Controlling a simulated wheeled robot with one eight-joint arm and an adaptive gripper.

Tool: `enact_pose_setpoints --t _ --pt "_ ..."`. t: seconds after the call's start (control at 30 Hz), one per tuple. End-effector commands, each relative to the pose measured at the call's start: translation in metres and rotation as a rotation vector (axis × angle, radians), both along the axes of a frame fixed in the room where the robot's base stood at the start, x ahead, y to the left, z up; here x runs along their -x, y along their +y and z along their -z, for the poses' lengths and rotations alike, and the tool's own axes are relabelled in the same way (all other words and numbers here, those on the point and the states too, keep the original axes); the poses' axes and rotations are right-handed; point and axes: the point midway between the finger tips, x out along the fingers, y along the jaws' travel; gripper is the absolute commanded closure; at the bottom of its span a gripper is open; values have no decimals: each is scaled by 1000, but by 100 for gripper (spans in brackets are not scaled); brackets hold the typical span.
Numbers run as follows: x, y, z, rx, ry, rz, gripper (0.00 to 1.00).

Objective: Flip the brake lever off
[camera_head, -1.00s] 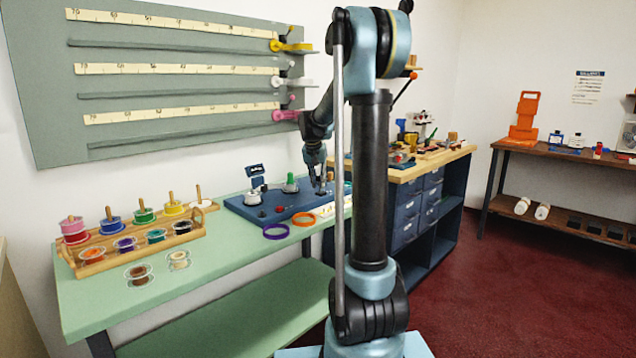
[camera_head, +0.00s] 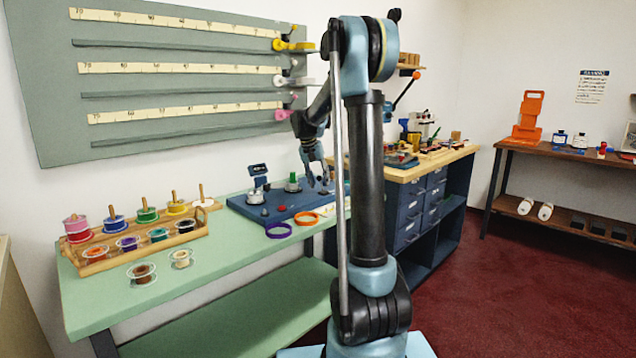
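A dark blue control panel (camera_head: 275,214) lies on the green counter. It carries a green-topped knob (camera_head: 293,183), a grey knob (camera_head: 255,197), a small red button (camera_head: 264,212) and a small dark display (camera_head: 258,171). My gripper (camera_head: 319,184) points down above the right end of the panel. Its fingers look spread, with nothing seen between them. Small parts on the panel sit just below the fingers. I cannot tell the brake lever apart or its position at this size.
My arm hides the counter's right end. A ruler board hangs behind.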

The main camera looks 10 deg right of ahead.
Motion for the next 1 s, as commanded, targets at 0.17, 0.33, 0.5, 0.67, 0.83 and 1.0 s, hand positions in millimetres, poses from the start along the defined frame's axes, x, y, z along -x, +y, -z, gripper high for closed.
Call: enact_pose_setpoints --t 0.17,0.33,0.5,0.67,0.83,1.0 --pt "1 0 -1 0 0 0 61" --pt "3 4 -14 0 0 -1 61" --pt "8 13 -43 0 1 -2 61" --pt "13 21 -72 0 1 -1 61" --pt "16 28 -96 0 1 -2 61" --pt "19 31 -110 1 1 -1 61"
